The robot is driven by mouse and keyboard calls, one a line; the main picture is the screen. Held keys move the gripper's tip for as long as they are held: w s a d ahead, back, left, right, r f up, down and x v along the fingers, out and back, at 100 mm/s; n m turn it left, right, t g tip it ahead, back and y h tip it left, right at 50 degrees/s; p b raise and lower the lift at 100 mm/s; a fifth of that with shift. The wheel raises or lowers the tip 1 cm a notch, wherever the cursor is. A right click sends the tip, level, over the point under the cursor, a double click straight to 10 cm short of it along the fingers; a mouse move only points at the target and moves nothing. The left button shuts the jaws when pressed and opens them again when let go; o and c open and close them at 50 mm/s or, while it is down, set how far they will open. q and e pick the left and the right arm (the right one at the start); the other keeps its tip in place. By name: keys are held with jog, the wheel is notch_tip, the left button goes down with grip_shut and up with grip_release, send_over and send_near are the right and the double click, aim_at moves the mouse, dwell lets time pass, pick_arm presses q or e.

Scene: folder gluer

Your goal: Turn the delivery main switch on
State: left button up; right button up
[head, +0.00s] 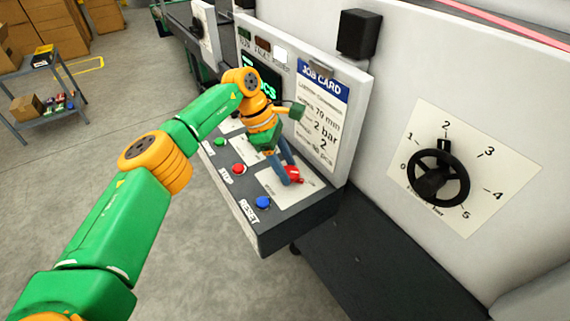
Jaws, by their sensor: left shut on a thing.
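A red switch handle (294,174) sits on a pale plate at the right part of the sloped control panel (290,212). I take it as the main switch; its label is hidden or too small to read. My left arm reaches in from the left, and my left gripper (288,178) points down at the panel. Its fingers are shut on the red handle. The fingers partly cover the handle, so its exact turn position cannot be told. My right gripper is not in view.
On the panel are a green button (221,142), a red stop button (238,169) and a blue reset button (263,202). A job card (322,112) stands behind. A black handwheel (438,178) with a dial is at right. A shelf cart (48,98) stands far left; the floor between is clear.

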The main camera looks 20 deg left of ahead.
aim_at(276, 178)
pick_arm(q)
jog(key=o, duration=1.3)
jog(key=shift+d, duration=0.1)
jog(key=shift+o, duration=0.2)
jog(key=shift+a+r, duration=0.2)
jog(key=shift+r, duration=0.1)
jog(key=v, duration=0.6)
jog(key=shift+r+b, duration=0.2)
jog(key=shift+b, duration=0.1)
